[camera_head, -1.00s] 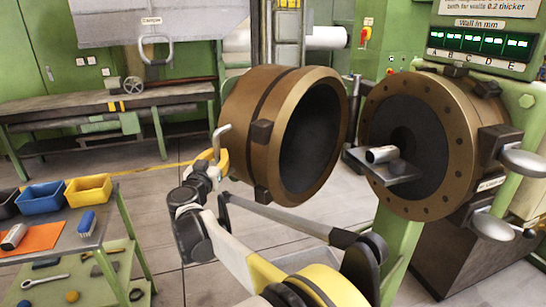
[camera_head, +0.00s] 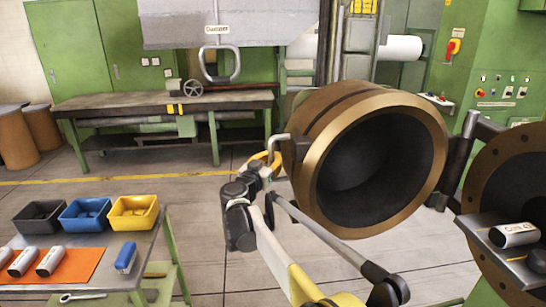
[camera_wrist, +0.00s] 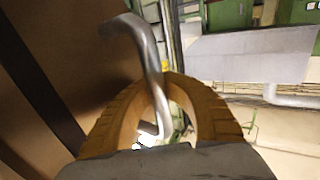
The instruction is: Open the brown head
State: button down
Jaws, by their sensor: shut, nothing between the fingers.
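The brown head (camera_head: 375,110) is a thick bronze-brown ring with a dark hollow. It stands swung away from the brown flange (camera_head: 480,180) at the right, with a gap between them. A bent grey metal handle (camera_head: 272,150) sticks out at the head's left side; it also shows in the wrist view (camera_wrist: 150,55). My gripper (camera_head: 277,162) has yellow fingers and is at this handle. In the wrist view my gripper's curved fingers (camera_wrist: 175,82) close into a loop, and the handle's rod crosses it. Whether the rod runs through the loop or in front is unclear.
A small table (camera_head: 150,250) at the left holds black, blue and yellow bins, an orange mat with cylinders and a blue brush. A grey plate (camera_head: 490,235) with a cylinder juts from the flange. A workbench (camera_head: 165,100) stands behind. Floor between is clear.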

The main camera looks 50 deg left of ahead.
jog(key=shift+s+a, duration=0.2)
jog(key=shift+s, duration=0.1)
jog(key=c, duration=1.4)
grip_release()
jog(key=shift+s+a, duration=0.15)
jog(key=shift+s, duration=0.1)
jog(key=shift+o, duration=0.2)
jog(key=shift+w+d, duration=0.2)
jog(key=shift+w, duration=0.05)
jog(key=v, duration=1.2)
